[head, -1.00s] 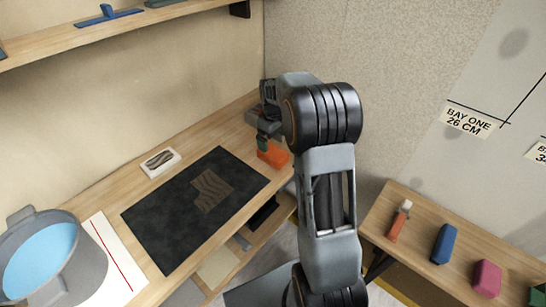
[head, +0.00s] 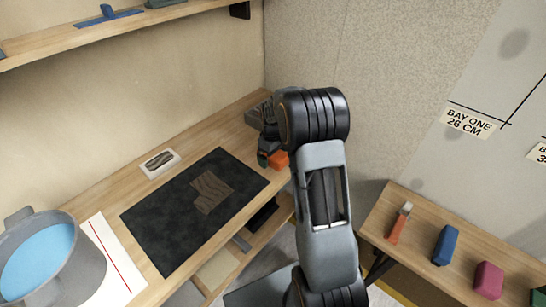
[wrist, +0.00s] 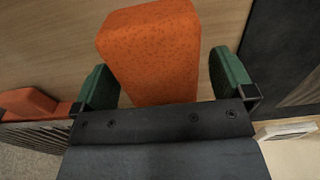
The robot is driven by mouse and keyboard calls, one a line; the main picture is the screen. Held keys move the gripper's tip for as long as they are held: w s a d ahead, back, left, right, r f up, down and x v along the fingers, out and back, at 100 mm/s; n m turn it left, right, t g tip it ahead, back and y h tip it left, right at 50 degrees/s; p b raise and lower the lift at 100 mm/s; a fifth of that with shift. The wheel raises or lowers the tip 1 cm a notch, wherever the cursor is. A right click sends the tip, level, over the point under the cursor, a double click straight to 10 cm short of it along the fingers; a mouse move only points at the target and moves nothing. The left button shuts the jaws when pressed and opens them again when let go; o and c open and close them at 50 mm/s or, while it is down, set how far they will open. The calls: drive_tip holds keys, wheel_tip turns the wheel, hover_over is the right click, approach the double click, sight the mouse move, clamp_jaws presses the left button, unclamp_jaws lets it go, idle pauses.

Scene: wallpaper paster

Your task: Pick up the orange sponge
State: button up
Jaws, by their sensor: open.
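The orange sponge (wrist: 152,52) lies on the wooden bench; in the head view only part of it (head: 279,160) shows, the rest hidden behind my gripper and arm. My gripper (head: 268,158) is over the bench at the sponge. In the wrist view its two green fingertips (wrist: 166,82) stand apart, one on each side of the sponge's near end. The gripper is open, and I cannot tell whether either finger touches the sponge.
A dark mat (head: 165,229) with a brown patterned piece lies left of the sponge. A white tray (head: 160,163) sits behind it. A grey bucket (head: 78,272) of blue liquid stands at the left. A lower side shelf (head: 409,258) at right holds several coloured objects.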

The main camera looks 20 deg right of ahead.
drive_tip(key=shift+c, duration=0.5)
drive_tip(key=c, duration=0.9)
drive_tip(key=shift+r, duration=0.5)
wheel_tip(320, 180, up, 2)
drive_tip(key=shift+r, duration=0.1)
drive_tip(key=s+r, duration=0.2)
drive_tip(key=r, duration=0.1)
drive_tip(key=s+a+r, duration=0.1)
drive_tip(key=s+r, duration=0.1)
drive_tip(key=s+a+r, duration=0.2)
drive_tip(key=s+r, duration=0.3)
drive_tip(key=s, duration=0.4)
drive_tip(key=shift+s, duration=0.35)
